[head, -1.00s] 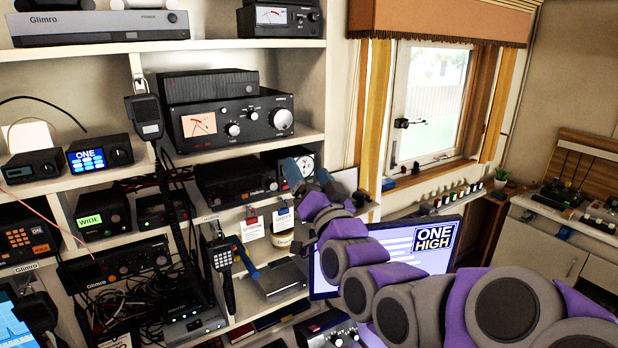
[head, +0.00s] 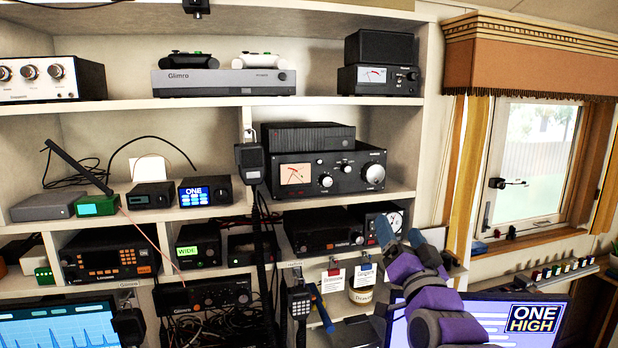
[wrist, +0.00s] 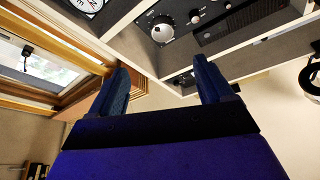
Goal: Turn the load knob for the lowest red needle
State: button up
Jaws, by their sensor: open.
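A black tuner box (head: 345,172) stands on the middle shelf in the head view. Its lit cream meter (head: 295,174) has red needles. To the right of the meter are a small knob (head: 326,181), another small knob (head: 348,169) and a large silver knob (head: 373,174). The knob labels are too small to read. My gripper (head: 400,235) is open and empty, below and right of the tuner, apart from it. In the wrist view, its two blue fingers (wrist: 160,84) are spread, with a large silver knob (wrist: 162,30) on a black panel beyond them.
A round white dial (head: 390,220) sits just behind my gripper on the lower shelf. Tags and a jar (head: 362,290) are below. A hand microphone (head: 250,160) hangs left of the tuner. A smaller metered box (head: 378,78) stands above. The window side is open.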

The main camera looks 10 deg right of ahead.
jog(key=d+r+n+y+p, duration=0.1)
jog(key=d+r+n+p, duration=0.3)
jog(key=r+p, duration=0.6)
jog(key=n+g+y+p, duration=0.3)
jog(key=g+y+p, duration=0.1)
jog(key=p, duration=0.8)
send_near(377, 175)
jog(key=w, duration=0.5)
jog(key=w+a, duration=0.1)
jog(key=w, duration=0.2)
jog(key=shift+w, duration=0.15)
jog(key=shift+c, duration=0.4)
jog(key=c, duration=1)
jog(key=shift+o, duration=0.2)
